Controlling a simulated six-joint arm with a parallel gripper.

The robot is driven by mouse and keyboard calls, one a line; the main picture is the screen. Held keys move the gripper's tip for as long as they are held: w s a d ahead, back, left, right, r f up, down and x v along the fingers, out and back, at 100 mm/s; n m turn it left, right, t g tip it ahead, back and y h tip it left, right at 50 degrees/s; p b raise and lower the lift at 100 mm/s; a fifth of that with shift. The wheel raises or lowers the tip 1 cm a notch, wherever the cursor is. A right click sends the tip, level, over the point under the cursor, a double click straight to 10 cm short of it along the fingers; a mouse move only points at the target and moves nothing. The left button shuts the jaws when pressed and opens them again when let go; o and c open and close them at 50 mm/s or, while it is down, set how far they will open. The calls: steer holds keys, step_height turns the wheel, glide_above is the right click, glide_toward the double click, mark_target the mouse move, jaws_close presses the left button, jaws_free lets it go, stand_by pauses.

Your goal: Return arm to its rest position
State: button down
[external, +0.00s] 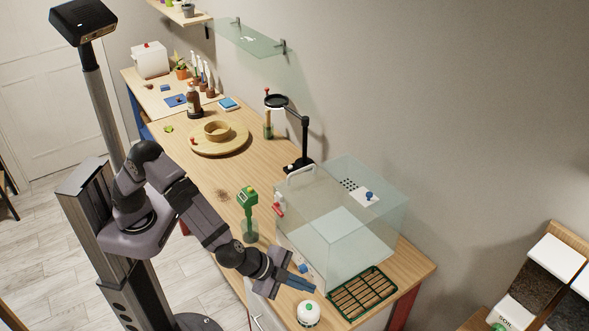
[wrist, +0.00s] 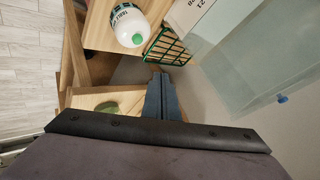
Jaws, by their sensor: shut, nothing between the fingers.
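My gripper (external: 307,286) is at the near end of the wooden bench (external: 262,206) in the external view, with my arm stretched out toward the lower right. Its dark fingers are together and hold nothing. In the wrist view my gripper (wrist: 161,78) points toward the green-rimmed rack. A white bottle with a green cap (external: 308,313) stands just below the fingers in the external view. It also shows in the wrist view (wrist: 124,22). I cannot tell how high the fingers are above the bench.
A clear glass case (external: 335,225) stands close beside my gripper. A green-rimmed slatted rack (external: 363,293) lies to the right of the fingers. A green sprayer-like tool (external: 248,205) and a black stand (external: 305,140) stand farther back. A round wooden turntable (external: 220,145) is behind.

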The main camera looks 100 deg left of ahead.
steer(key=s+a+f+m+g, duration=0.2)
steer(key=s+f+g, duration=0.3)
steer(key=s, duration=0.6)
steer(key=s+a+f+m+g, duration=0.1)
steer(key=s+a+f+g, duration=0.2)
steer(key=s+f, duration=0.65)
steer(key=s+a+r+n+g+h, duration=0.1)
steer(key=s+a+r+n, duration=0.1)
steer(key=s, duration=0.6)
steer(key=s+a+r+n+g+h, duration=0.1)
steer(key=s+r+n+g, duration=0.1)
steer(key=s, duration=0.6)
steer(key=w+a+r+n+t+h, duration=0.1)
steer(key=a+r+n+t, duration=0.1)
steer(key=a+r, duration=0.3)
steer(key=shift+a+n, duration=0.25)
steer(key=shift+n, duration=0.65)
